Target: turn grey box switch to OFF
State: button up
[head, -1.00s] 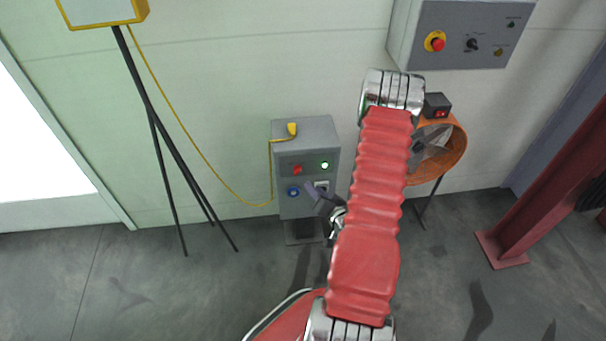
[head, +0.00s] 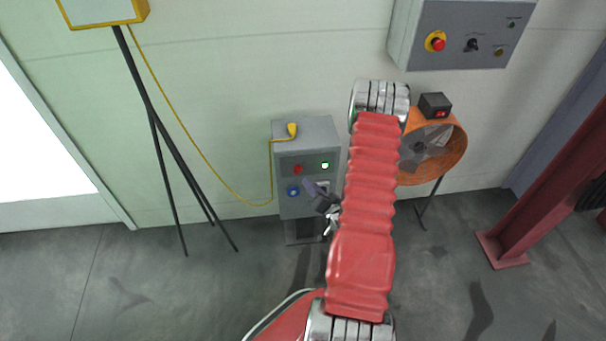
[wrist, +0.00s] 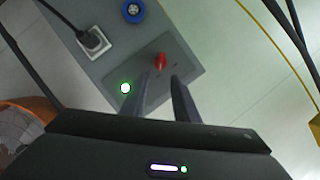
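The grey box (head: 307,132) stands on the floor against the wall. Its red switch (head: 297,169) is on a dark panel beside a lit green lamp (head: 325,165). The wrist view shows the red switch (wrist: 160,61) and the green lamp (wrist: 125,88) closer, with the switch upside down. My gripper (wrist: 160,82) has its two fingers apart, with a gap between them; the switch shows just beyond the fingertips, roughly in line with the gap. I see no contact. The switch's markings are too small to read.
A black plug sits in a socket (wrist: 96,43) near a blue socket (wrist: 131,11). A yellow cable (head: 205,158) runs from the box to a tripod stand (head: 170,140). An orange fan (head: 455,146) stands at right, below a wall control cabinet (head: 460,35).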

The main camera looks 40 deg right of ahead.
aim_at(301, 171)
jog(key=x, duration=0.9)
jog(key=shift+w, duration=0.2)
grip_shut()
jog(key=shift+d, duration=0.1)
jog(key=shift+d, duration=0.2)
jog(key=shift+a, duration=0.1)
